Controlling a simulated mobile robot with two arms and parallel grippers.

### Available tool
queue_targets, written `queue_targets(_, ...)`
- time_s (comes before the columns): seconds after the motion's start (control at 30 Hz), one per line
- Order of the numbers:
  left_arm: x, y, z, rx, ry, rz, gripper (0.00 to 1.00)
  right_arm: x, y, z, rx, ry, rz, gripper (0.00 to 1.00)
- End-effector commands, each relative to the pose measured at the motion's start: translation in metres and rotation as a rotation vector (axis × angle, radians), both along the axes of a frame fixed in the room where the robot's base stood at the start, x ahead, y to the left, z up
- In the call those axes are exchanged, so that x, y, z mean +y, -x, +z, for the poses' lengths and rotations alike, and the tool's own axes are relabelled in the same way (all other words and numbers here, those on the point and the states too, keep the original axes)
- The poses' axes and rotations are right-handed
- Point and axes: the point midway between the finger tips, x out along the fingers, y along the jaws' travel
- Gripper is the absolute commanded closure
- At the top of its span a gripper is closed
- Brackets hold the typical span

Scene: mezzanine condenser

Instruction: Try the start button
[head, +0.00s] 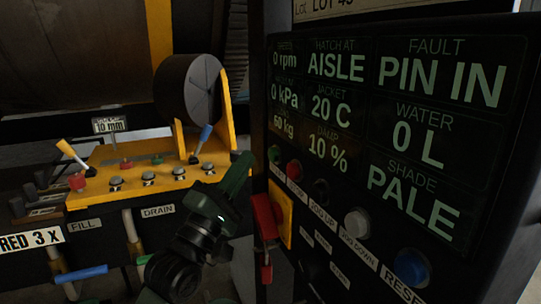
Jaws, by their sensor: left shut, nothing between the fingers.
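A dark control panel (480,170) fills the right side of the head view, its display reading FAULT "PIN IN", HATCH AT "AISLE" and "0 rpm". A row of buttons runs below the display. The green button (274,153) is at the row's far left end; its label is too small to read. My left gripper (241,168) is shut and empty, pointing up just left of the green button in the picture. I cannot tell whether it touches the panel. My right gripper is not in view.
Right of green come a red button (293,170), black button (320,191), white button (357,222) and blue RESET button (411,267). A red handle (265,215) on a yellow plate sits below. A yellow console (105,193) with levers stands left.

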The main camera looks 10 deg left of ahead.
Motion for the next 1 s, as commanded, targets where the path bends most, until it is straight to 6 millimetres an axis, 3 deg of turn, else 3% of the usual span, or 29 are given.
queue_targets(0.33, 0.025, 0.017, 0.0, 0.0, -0.002, 0.0, 1.0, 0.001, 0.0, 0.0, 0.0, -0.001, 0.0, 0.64)
queue_targets(1.0, 0.027, 0.017, -0.001, 0.002, -0.002, 0.002, 1.0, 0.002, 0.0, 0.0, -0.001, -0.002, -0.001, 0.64)
